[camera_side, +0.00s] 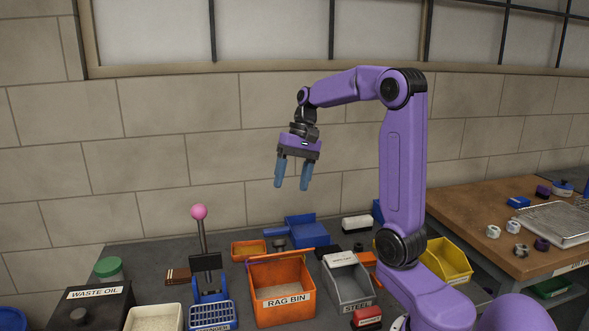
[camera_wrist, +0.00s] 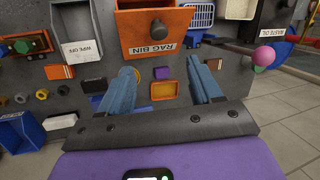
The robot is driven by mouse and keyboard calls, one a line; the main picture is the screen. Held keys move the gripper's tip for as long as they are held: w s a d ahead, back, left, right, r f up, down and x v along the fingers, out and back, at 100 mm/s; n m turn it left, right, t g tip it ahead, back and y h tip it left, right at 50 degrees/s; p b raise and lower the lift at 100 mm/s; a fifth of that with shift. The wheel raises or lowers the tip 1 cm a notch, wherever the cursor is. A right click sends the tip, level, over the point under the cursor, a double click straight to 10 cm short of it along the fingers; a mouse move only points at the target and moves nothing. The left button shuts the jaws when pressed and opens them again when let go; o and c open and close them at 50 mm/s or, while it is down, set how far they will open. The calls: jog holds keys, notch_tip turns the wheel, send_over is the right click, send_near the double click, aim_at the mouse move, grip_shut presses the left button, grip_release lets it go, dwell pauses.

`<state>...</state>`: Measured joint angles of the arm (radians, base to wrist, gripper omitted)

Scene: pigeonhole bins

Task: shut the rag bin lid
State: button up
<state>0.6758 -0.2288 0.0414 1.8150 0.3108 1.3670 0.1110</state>
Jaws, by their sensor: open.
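The orange rag bin (camera_side: 284,302) stands on the dark bench in the side view, with its white RAG BIN label facing the camera. Its top looks open there, with inner walls showing. In the wrist view the rag bin (camera_wrist: 130,42) is at the top middle, with a dark round knob (camera_wrist: 157,28) above its label. I cannot clearly tell the lid's angle. My gripper (camera_side: 292,186) is open and empty, pointing down, high above the bench and well clear of the bin. Its blue fingers (camera_wrist: 163,72) are spread apart in the wrist view.
A grey steel bin (camera_side: 350,287) stands close right of the rag bin. A blue container (camera_side: 303,232) and small orange tray (camera_side: 248,248) lie behind. The air around my gripper is free.

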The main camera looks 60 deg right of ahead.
jog(key=shift+v, duration=1.3)
jog(key=shift+w+a+f, duration=0.1)
jog(key=c, duration=0.7)
jog(key=shift+w+a+f+h, duration=0.15)
jog(key=shift+w+a+h, duration=0.2)
jog(key=shift+h, duration=0.05)
grip_shut()
jog(key=m+g+h, duration=0.1)
jog(key=m+h, duration=0.1)
jog(key=h, duration=0.1)
send_over(277, 250)
jog(key=w+d, duration=0.2)
jog(key=d, duration=0.1)
jog(key=f, duration=1.3)
jog(key=shift+s, duration=0.25)
jog(key=shift+s+a+f, duration=0.25)
jog(key=shift+f, duration=0.2)
